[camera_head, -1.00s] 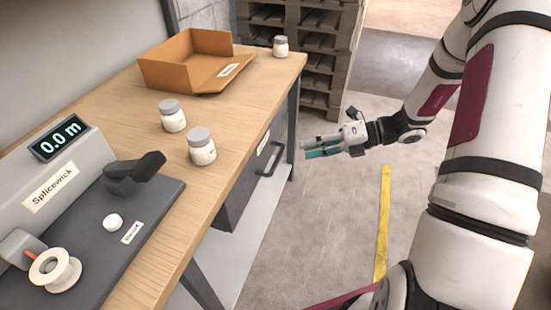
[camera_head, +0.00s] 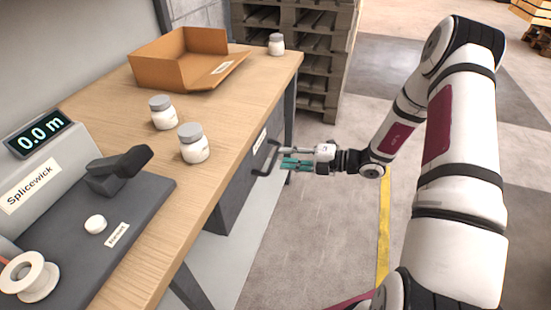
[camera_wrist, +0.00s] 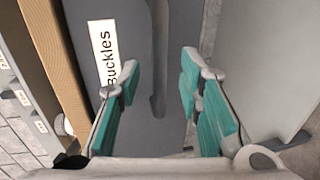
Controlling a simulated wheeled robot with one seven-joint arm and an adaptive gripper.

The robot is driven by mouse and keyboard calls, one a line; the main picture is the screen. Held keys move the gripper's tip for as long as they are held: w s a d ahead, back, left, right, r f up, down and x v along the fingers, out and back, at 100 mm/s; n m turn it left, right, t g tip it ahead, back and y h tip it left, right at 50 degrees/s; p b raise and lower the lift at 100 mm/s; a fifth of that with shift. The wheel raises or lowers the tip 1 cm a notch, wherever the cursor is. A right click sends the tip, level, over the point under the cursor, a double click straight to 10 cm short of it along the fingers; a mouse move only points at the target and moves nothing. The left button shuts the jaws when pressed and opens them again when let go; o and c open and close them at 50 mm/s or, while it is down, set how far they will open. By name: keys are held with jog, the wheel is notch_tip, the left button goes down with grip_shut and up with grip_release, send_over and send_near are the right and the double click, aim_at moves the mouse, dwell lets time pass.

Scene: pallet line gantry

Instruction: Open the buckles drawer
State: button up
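The buckles drawer (camera_head: 241,180) is a dark grey front under the wooden workbench, and it looks shut. Its label (camera_wrist: 105,45) reads "Buckles" in the wrist view. Its dark bar handle (camera_head: 268,158) stands out from the front; in the wrist view the handle (camera_wrist: 159,60) runs between the two fingers, ahead of them. My gripper (camera_head: 286,162) has teal finger pads and is at the handle's right side in the head view. In the wrist view my gripper (camera_wrist: 158,95) is open, with a wide gap between its fingers. Whether a finger touches the handle cannot be told.
The workbench (camera_head: 235,110) carries an orange open box (camera_head: 160,72), several white jars (camera_head: 194,149) and a grey Splicewick machine (camera_head: 50,200). Stacked pallets (camera_head: 320,60) stand behind the bench. The floor (camera_head: 330,230) right of the drawer is clear, with a yellow line (camera_head: 384,230).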

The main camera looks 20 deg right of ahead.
aim_at(276, 155)
jog(key=shift+b+x, duration=0.35)
jog(key=shift+x, duration=1.9)
grip_shut()
